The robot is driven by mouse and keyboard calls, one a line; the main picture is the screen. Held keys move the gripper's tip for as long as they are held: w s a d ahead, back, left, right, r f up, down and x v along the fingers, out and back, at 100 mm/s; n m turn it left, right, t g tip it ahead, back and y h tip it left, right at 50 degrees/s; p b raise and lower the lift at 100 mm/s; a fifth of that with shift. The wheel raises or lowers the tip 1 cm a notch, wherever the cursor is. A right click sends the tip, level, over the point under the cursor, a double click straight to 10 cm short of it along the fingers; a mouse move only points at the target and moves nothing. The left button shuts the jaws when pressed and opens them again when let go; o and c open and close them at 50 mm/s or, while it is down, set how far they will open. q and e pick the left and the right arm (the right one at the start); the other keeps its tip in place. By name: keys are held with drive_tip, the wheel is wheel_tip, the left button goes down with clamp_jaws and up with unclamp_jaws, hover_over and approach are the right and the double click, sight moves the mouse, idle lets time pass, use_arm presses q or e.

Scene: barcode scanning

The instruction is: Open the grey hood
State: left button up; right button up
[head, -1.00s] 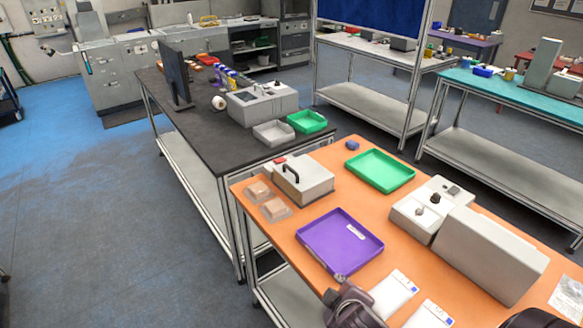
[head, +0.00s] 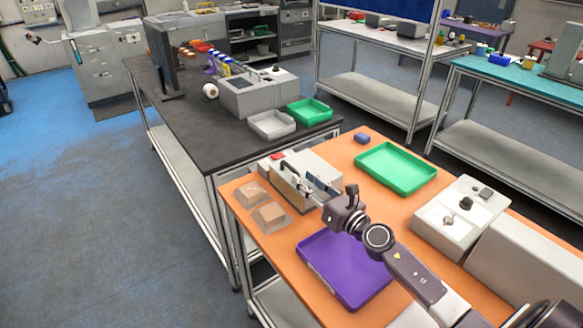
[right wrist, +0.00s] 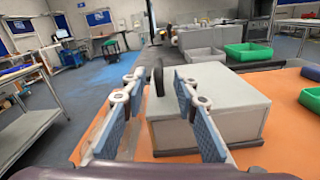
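The grey hood (head: 318,163) is a box-shaped cover with a black handle (head: 288,169) on its top left side. It stands closed on the orange table (head: 235,208). My right gripper (head: 308,186) is at the hood's front left, beside the handle, and partly hides both. In the right wrist view its two blue-padded fingers (right wrist: 158,100) are spread apart, with the black handle (right wrist: 158,76) showing in the gap between them. They do not appear to touch it. The hood (right wrist: 225,112) is behind and right of the right finger. My left gripper is not in view.
A purple tray (head: 330,275) lies under my right arm, and a green tray (head: 396,168) is to the right. A grey-white device (head: 462,218) stands further right. The dark table (head: 190,125) adjoins behind.

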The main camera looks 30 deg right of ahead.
sight(298, 174)
drive_tip(key=w, duration=0.1)
drive_tip(key=w+a, duration=0.1)
drive_tip(key=w, duration=0.1)
drive_tip(key=shift+w+r, duration=0.2)
drive_tip(key=shift+w+f, duration=0.15)
drive_tip(key=shift+w, duration=1)
drive_tip(key=shift+w+a, duration=0.15)
drive_tip(key=shift+w, duration=0.45)
drive_tip(key=shift+c, duration=0.3)
drive_tip(key=c, duration=0.5)
clamp_jaws()
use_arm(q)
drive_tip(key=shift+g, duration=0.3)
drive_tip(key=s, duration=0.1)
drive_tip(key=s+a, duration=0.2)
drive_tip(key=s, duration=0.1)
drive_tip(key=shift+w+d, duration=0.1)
